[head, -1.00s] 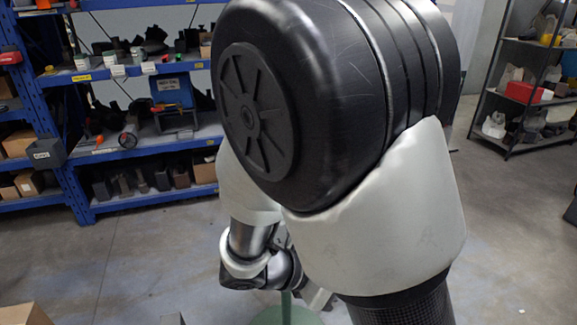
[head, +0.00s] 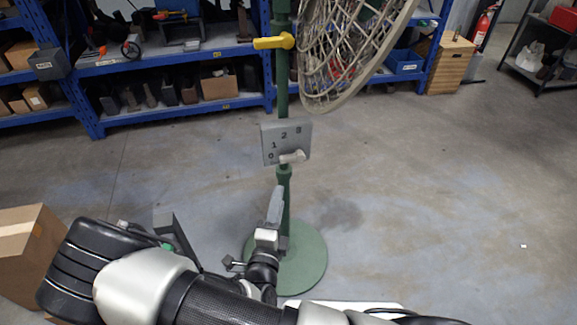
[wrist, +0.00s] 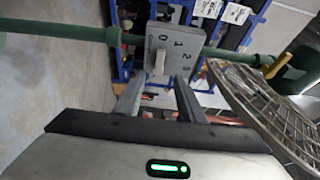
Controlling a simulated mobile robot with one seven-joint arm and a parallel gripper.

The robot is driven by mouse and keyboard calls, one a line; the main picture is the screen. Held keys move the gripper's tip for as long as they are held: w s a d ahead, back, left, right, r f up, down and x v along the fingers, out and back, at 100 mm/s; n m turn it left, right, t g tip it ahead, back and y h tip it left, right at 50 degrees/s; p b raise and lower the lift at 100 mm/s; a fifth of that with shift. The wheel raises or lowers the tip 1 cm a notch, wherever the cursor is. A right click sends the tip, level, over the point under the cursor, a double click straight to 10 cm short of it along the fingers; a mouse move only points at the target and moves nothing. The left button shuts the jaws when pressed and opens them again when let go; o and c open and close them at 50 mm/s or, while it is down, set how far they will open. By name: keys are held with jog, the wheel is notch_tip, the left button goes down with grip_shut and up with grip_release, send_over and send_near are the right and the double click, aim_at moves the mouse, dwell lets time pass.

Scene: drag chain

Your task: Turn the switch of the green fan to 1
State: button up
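The green fan's pole (head: 283,100) stands on a round green base (head: 310,262). A grey switch box (head: 300,132) on the pole carries the marks 0 to 3. Its pale knob (head: 293,157) sits low on the face, lying in line with the 0. My gripper (head: 276,190) is just below the box in the head view. In the wrist view my gripper (wrist: 163,80) is open, its two fingers apart. The knob (wrist: 160,62) appears between and beyond the fingertips, on the box (wrist: 173,32). I cannot tell whether they touch.
The fan's wire cage (head: 345,50) hangs above and right of the box, and shows close at right in the wrist view. A yellow handle (head: 274,42) sticks out of the pole. A cardboard box (head: 25,250) stands at left. Blue shelves (head: 180,112) are behind; floor at right is clear.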

aim_at(288, 160)
jog(key=w, duration=0.4)
jog(key=w+d+b, duration=0.1)
jog(key=w, duration=0.4)
jog(key=w+b, duration=0.1)
jog(key=w, duration=0.4)
jog(key=shift+d, duration=0.35)
grip_shut()
jog(key=shift+r, duration=0.1)
